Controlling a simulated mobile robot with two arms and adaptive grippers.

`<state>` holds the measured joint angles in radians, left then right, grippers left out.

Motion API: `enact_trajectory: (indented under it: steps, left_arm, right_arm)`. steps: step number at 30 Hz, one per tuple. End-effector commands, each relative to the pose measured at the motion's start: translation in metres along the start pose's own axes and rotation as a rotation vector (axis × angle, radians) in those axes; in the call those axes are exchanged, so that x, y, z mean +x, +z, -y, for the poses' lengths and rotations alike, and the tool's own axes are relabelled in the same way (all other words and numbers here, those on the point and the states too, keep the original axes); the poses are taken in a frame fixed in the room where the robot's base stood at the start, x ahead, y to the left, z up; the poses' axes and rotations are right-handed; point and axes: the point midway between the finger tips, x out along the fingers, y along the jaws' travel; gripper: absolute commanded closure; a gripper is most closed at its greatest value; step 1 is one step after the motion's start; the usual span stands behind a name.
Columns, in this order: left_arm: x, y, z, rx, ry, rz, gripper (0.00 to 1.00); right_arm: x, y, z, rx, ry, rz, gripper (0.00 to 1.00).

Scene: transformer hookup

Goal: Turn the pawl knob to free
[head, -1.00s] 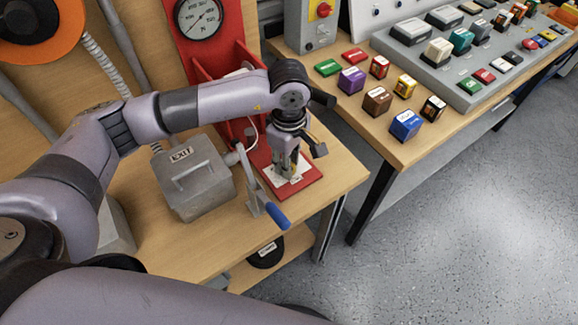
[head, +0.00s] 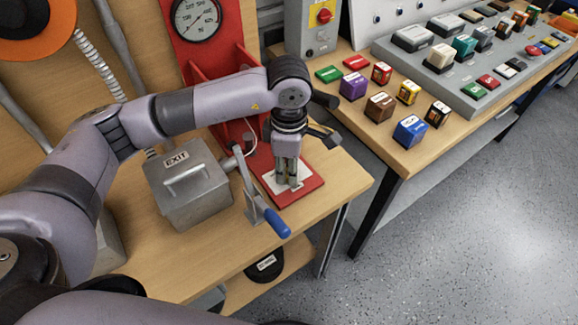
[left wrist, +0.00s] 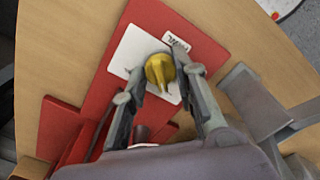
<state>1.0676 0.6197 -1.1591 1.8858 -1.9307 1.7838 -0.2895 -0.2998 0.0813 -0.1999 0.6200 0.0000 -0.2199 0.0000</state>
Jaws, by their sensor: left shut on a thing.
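The pawl knob (left wrist: 160,72) is a yellow, rounded knob on a white plate marked PAWL. In the left wrist view it sits between the two fingertips of my left gripper (left wrist: 162,80), which is shut on it. In the head view my left gripper (head: 288,185) points down at the white plate (head: 273,180) on the red base (head: 311,187); its fingers hide the knob there. My right gripper is not in view.
A crank with a blue handle (head: 277,223) stands just left of the gripper, beside a grey EXIT box (head: 190,190). A red column with a dial (head: 197,17) rises behind. Coloured blocks lie on the right bench (head: 402,155).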

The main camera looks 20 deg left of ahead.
Motion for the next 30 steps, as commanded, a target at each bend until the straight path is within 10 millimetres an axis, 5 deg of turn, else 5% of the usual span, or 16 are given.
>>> enact_trajectory:
  steps: [7,8,17,30]
  left_arm:
    - [0.000,0.000,0.000,0.000,-0.001,0.000,1.00]
    - [0.000,0.000,0.000,0.000,-0.001,0.000,0.73]
    - [0.000,0.000,0.000,0.001,0.000,0.001,0.53]
    - [-0.012,0.001,-0.001,0.001,0.003,0.001,0.53]
  right_arm:
    - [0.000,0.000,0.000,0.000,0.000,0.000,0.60]
    - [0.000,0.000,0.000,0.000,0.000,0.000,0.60]
    - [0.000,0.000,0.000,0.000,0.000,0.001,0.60]
    - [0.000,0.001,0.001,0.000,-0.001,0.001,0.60]
